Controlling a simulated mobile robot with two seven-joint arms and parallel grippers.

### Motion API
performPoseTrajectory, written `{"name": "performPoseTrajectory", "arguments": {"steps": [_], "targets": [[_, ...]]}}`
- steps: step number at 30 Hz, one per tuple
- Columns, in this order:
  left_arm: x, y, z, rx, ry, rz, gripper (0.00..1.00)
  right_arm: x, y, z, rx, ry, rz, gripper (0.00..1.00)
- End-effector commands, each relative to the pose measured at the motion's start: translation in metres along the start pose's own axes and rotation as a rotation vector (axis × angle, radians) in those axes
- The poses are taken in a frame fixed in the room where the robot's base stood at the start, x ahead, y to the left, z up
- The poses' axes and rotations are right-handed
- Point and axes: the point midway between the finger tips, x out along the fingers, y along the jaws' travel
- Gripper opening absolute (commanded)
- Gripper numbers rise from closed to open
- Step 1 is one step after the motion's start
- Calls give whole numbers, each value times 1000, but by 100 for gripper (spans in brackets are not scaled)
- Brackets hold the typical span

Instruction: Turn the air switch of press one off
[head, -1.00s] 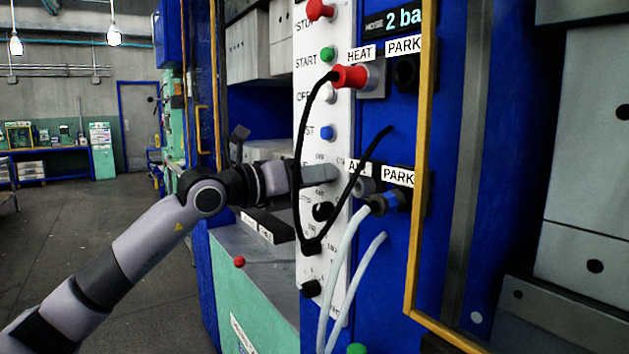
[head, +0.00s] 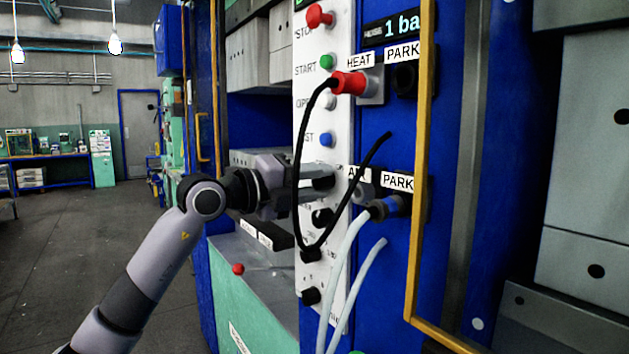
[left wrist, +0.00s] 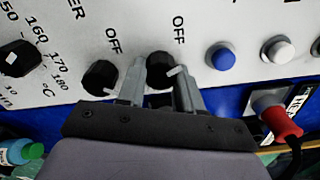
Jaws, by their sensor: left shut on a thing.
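The white control panel (head: 312,110) of the press carries the switches. My left gripper (head: 318,184) is at the panel, below the blue button. In the left wrist view, its two fingers (left wrist: 160,92) are shut on a black rotary knob (left wrist: 159,70) with a pale pointer mark. An OFF label (left wrist: 179,28) is printed near this knob. I take the knob to be the air switch; its full lettering is not readable. A second black knob (left wrist: 100,78), also near an OFF label, sits beside the fingers. My right gripper is out of view.
A black cable loops from the red heat plug (head: 349,84) across the panel, close in front of my fingers. A yellow frame (head: 422,150) stands to the right.

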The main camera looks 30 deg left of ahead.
Motion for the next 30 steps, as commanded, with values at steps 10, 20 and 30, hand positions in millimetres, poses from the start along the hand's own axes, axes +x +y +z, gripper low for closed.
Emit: {"name": "performPoseTrajectory", "arguments": {"steps": [10,20,30], "targets": [[0,0,1,-87,-3,0,4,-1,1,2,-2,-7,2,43],[0,0,1,-95,-3,-1,4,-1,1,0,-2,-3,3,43],[0,0,1,-93,-2,-1,60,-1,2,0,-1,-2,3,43]]}}
